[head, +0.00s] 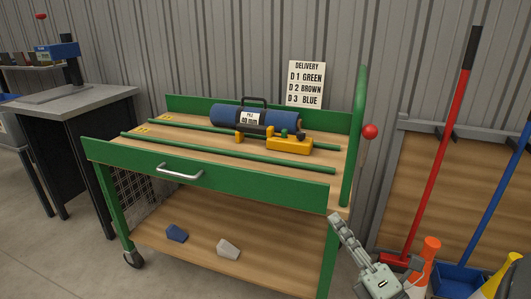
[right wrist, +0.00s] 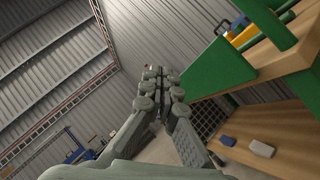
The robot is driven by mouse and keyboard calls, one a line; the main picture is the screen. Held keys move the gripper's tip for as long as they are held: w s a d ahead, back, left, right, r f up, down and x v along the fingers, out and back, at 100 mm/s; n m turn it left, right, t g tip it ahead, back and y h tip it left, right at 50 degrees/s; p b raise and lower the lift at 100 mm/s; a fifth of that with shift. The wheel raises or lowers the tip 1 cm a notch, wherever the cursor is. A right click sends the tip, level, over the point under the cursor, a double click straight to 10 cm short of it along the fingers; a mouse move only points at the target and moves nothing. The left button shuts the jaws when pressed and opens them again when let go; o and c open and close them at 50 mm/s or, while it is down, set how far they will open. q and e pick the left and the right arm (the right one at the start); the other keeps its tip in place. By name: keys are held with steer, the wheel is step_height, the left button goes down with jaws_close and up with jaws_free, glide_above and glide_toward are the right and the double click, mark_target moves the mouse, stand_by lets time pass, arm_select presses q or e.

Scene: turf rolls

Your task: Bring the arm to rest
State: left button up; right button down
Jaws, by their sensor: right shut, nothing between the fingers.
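My right gripper (head: 336,218) is shut and empty. In the head view it points up and left beside the cart's front right leg, and I cannot tell whether it touches the cart. In the right wrist view its fingers (right wrist: 161,72) lie together with nothing between them, left of the green cart edge (right wrist: 205,70). The green cart (head: 215,187) has a wooden top carrying a blue roll (head: 284,119) with a black handle and a "40 mm" label. A yellow tool part (head: 289,145) is at the roll's front. My left gripper is not in view.
A blue block (head: 176,233) and a pale block (head: 228,248) lie on the cart's lower shelf. A red ball knob (head: 370,131) is beside the green post. Cones (head: 428,252) and long-handled tools (head: 455,130) stand at the right. A dark bench (head: 75,100) is left.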

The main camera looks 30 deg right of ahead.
steer(key=w+f+m+g+h, duration=0.25)
steer(key=f+m+g, duration=0.25)
steer(key=f+m, duration=0.35)
steer(key=w+f+m+g+h, duration=0.2)
steer(key=w+f+m+g, duration=0.25)
steer(key=f+m, duration=0.45)
steer(key=s+a+f+m+g+y, duration=0.4)
steer(key=s+a+f+g, duration=0.6)
steer(key=f, duration=0.5)
steer(key=s+a, duration=0.2)
steer(key=shift+s+a+f, duration=0.15)
steer(key=shift+s+a, duration=0.1)
steer(key=shift+s, duration=0.05)
